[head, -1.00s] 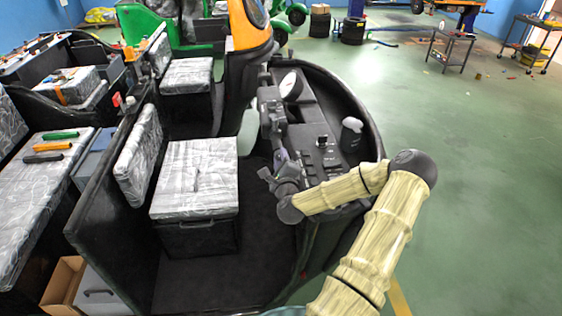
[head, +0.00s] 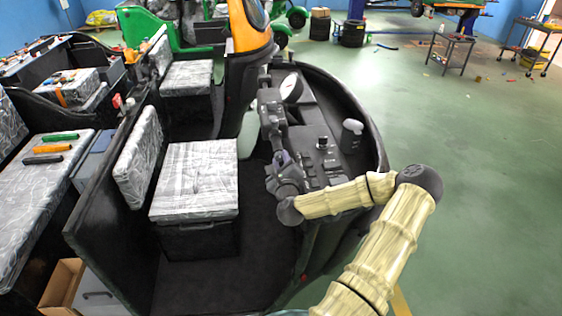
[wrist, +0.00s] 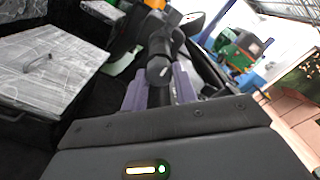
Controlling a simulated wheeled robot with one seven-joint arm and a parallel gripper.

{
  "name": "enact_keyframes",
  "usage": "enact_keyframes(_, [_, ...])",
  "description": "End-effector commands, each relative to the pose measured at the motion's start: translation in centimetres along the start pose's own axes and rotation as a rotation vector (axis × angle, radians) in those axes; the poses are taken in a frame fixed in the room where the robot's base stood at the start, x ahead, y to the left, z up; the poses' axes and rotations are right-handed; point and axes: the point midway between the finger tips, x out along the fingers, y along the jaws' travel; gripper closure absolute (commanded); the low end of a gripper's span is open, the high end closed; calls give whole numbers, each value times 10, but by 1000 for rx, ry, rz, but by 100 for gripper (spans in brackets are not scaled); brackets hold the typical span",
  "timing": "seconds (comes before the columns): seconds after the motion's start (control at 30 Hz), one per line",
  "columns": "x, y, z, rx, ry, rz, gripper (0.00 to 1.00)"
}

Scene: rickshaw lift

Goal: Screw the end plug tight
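The black handlebar grip (wrist: 160,42) points at the camera in the wrist view. Its rounded end, apparently the end plug (wrist: 158,71), faces me with a light glint on it. My gripper (wrist: 160,88) has its two purple fingers apart, one to the left and one to the right of the grip's end. I cannot tell whether either finger touches it, or how far the plug is screwed in. In the head view my gripper (head: 279,163) is at the near end of the handlebar (head: 270,112), and the plug is hidden there.
A plastic-wrapped seat (head: 196,180) is to the left. The dark cab floor lies between. Open green floor spreads to the right.

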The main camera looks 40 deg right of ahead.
Motion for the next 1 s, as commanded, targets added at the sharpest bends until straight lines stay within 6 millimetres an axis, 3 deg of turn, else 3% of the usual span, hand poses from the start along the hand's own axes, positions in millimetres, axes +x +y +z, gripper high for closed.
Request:
enact_keyframes(0.03, [0, 1, -1, 1, 2, 1, 62])
enact_keyframes(0.1, [0, 1, -1, 0, 2, 1, 50])
enact_keyframes(0.53, [-7, 1, -1, -1, 0, 2, 50])
enact_keyframes(1.0, [-77, 2, -2, 0, 0, 2, 50])
